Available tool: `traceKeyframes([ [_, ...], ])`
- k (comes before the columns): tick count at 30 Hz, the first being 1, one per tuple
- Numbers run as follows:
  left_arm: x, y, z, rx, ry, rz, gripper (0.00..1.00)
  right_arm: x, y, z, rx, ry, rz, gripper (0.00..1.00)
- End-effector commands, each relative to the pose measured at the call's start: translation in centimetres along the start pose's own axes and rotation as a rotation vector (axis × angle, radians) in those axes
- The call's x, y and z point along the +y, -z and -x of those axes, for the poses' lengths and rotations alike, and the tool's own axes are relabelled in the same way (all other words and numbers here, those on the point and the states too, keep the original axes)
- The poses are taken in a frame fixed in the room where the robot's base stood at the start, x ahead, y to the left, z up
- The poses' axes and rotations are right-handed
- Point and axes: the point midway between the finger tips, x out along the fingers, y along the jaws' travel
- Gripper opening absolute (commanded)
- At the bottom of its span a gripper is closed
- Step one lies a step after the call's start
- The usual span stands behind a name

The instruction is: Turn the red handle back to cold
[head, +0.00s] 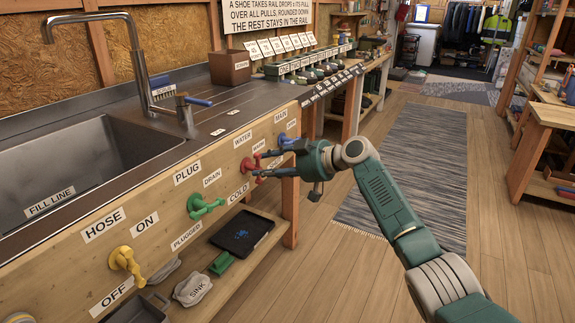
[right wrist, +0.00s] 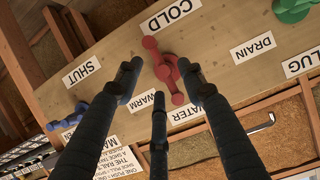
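The red handle (head: 248,165) is on the wooden front panel of the sink bench, among labels reading WATER, COLD and WARM. In the right wrist view the red handle (right wrist: 166,68) slants between the COLD label (right wrist: 170,15) and the WARM label (right wrist: 147,102); I cannot tell which end is its pointer. My right gripper (head: 268,168) is just in front of it. In the right wrist view its three fingers (right wrist: 158,80) are spread, with the handle showing between the tips. I cannot tell whether a finger touches it. My left gripper is not in view.
A green handle (head: 203,206) and a yellow handle (head: 125,262) are on the same panel to the left. A blue handle (head: 286,141) is close to the right, behind my gripper. A shelf with a black tray (head: 242,230) is below. The floor with its grey rug (head: 420,160) is open.

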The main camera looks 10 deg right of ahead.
Motion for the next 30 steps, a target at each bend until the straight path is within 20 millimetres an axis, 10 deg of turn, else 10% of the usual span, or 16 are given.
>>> traceKeyframes([
  [15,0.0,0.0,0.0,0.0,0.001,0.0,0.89,0.2,-0.1,9.6,0.001,-0.004,-0.001,0.4],
  [30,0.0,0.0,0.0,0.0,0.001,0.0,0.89,-0.1,-0.5,10.1,-0.005,-0.002,-0.003,0.4],
])
